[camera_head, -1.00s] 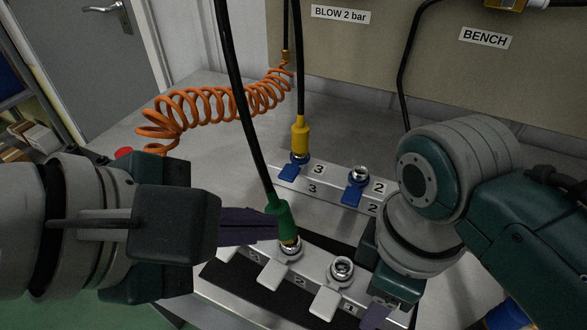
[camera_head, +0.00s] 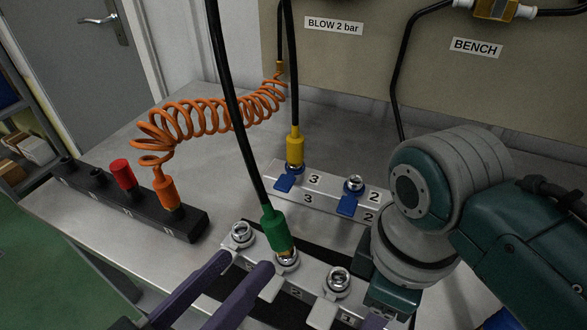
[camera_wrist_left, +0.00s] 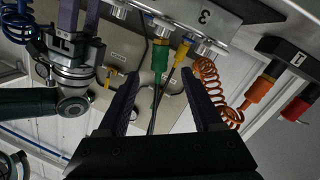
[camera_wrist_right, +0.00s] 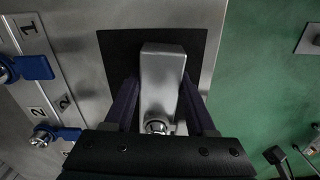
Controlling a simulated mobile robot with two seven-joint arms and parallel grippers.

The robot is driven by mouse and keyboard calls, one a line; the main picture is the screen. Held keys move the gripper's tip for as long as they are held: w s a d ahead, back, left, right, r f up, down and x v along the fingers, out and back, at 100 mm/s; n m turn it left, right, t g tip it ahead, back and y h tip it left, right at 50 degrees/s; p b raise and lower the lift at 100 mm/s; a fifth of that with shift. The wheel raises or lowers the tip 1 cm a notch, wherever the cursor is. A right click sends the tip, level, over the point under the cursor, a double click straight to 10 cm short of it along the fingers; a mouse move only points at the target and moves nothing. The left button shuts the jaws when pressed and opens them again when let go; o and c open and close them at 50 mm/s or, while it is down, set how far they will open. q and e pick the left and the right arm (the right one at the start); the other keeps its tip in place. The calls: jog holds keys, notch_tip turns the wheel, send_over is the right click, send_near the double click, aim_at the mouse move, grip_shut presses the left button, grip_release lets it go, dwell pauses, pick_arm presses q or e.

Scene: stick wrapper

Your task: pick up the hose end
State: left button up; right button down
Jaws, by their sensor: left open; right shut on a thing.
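The green hose end (camera_head: 273,232) on a black hose sits on a socket of the front metal manifold (camera_head: 313,283); it also shows in the left wrist view (camera_wrist_left: 160,56). A yellow hose end (camera_head: 295,146) sits on the back manifold. An orange hose end (camera_head: 166,190) on a coiled hose stands in a black rack (camera_head: 97,203). My left gripper (camera_head: 247,264) is open and empty, its fingertips just in front of the green hose end, apart from it in the left wrist view. My right gripper (camera_wrist_right: 158,84) is shut on the front manifold; its tips are mostly hidden in the head view.
The back manifold (camera_head: 330,194) has blue tabs. A red cap (camera_head: 122,173) stands in the black rack. Black hoses hang over the bench (camera_head: 120,132), and my right arm fills the right side.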

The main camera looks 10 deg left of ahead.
aim_at(269, 232)
pick_arm(q)
jog(key=w, duration=0.1)
jog(key=w+d+m, duration=0.1)
jog(key=w, duration=0.1)
jog(key=w+d+m, duration=0.1)
jog(key=w, duration=0.1)
jog(key=shift+d+r+t, duration=0.15)
jog(key=shift+d+t, duration=0.05)
jog(key=shift+t, duration=0.1)
jog(key=x, duration=0.5)
jog(key=shift+w, duration=0.1)
jog(key=shift+a, duration=0.1)
grip_shut()
